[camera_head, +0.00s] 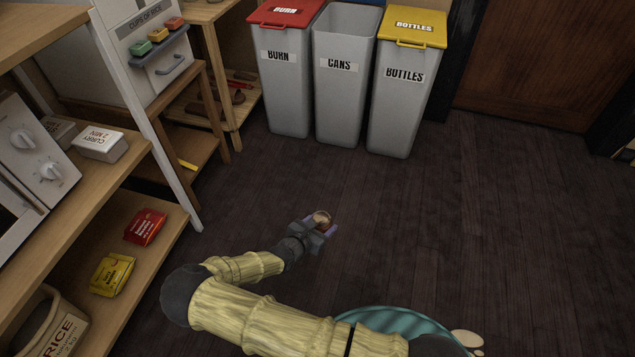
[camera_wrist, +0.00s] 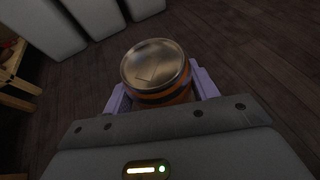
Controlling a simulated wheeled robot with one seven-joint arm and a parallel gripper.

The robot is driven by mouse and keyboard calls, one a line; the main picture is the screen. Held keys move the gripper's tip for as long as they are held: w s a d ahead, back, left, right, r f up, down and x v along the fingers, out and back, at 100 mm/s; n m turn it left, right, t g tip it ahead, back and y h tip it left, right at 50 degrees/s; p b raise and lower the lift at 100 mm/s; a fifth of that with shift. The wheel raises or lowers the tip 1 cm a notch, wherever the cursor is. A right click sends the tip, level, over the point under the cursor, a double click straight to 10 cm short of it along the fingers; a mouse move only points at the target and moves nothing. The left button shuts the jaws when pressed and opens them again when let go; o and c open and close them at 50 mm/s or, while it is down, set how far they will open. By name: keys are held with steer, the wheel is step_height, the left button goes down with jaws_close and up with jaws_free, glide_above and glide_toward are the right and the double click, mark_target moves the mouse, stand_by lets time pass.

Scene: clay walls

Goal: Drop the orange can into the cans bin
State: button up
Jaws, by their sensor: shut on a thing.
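My gripper (camera_head: 319,228) is shut on the orange can (camera_head: 322,217) and holds it over the open floor. In the wrist view the can (camera_wrist: 157,72) stands between the two pale purple fingers (camera_wrist: 160,93), with its metal top facing the camera and orange and dark bands on its side. The grey cans bin (camera_head: 341,90), labelled CANS, stands at the back in the middle. Its top is open and no lid shows on it. The gripper is well short of the bin, towards the front. The bin's inside bottom is hidden.
The burn bin (camera_head: 288,85) with a red lid stands left of the cans bin. The bottles bin (camera_head: 402,95) with a yellow lid stands right. Wooden shelves (camera_head: 135,200) with food packs line the left side. The floor (camera_head: 420,220) between is clear.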

steer(key=s+d+r+m+g+h+p, duration=0.1)
steer(key=d+r+p, duration=0.3)
steer(key=r+p, duration=1.2)
steer(key=s+d+r+m+h+p, duration=0.1)
steer(key=s+d+r+p, duration=0.2)
steer(key=r+p, duration=1.3)
steer(key=s+d+r+m+g+p, duration=0.1)
steer(key=d+r+p, duration=0.5)
steer(key=r+p, duration=1)
step_height(320, 180, up, 6)
steer(key=shift+s+d+g+h+p, duration=0.3)
steer(key=shift+s+d+h+p, duration=0.1)
steer(key=shift+s, duration=0.4)
steer(key=shift+a, duration=0.1)
